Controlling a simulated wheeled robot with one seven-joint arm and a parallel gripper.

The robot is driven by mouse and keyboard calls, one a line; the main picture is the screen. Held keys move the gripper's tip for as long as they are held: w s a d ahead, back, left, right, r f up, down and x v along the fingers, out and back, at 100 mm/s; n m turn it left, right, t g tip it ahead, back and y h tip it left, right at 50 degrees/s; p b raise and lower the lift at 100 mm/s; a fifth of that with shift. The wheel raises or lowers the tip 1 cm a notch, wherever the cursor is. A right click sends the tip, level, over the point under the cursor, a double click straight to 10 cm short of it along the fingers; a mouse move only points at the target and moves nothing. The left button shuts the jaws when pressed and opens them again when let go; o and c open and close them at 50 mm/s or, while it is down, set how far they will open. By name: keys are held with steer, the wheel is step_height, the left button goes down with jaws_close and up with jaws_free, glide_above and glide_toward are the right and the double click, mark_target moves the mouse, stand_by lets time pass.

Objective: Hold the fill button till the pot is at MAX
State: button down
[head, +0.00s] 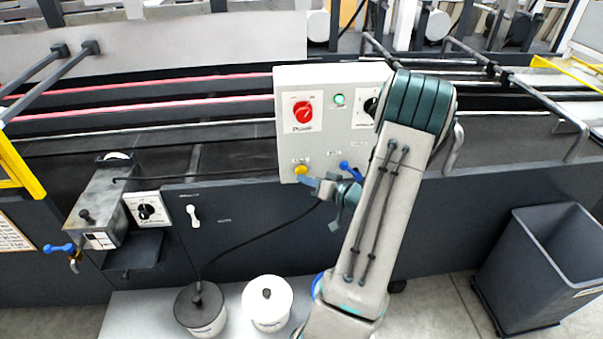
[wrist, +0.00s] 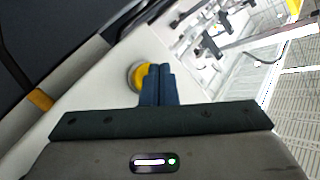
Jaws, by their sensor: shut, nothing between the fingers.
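The yellow button (head: 301,170) is at the lower left of the light grey control box (head: 330,104); its label is too small to read. My gripper (head: 304,180) is shut and empty, its blue fingertips at the button's lower edge. In the wrist view, the shut fingers (wrist: 158,74) overlap the yellow button (wrist: 139,76) and hide part of it. I cannot tell whether they press it. A metal tank (head: 103,204) at the left may be the pot. A dark-lidded pot (head: 200,310) and a white pot (head: 268,303) stand low in front. No fill level or MAX mark is readable.
A black cable (head: 262,238) runs to the dark-lidded pot. A grey bin (head: 545,265) stands at the right.

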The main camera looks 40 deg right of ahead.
steer(key=shift+w+d, duration=0.3)
steer(key=shift+w, duration=0.15)
stand_by(0.6)
steer(key=shift+s, duration=0.1)
stand_by(1.0)
steer(key=shift+s+a, duration=0.5)
steer(key=shift+s, duration=0.2)
steer(key=s+a, duration=0.1)
steer(key=s, duration=0.2)
steer(key=s+a, duration=0.1)
steer(key=shift+s+a+p, duration=0.15)
steer(key=shift+a+p, duration=0.15)
steer(key=shift+p, duration=0.1)
stand_by(0.3)
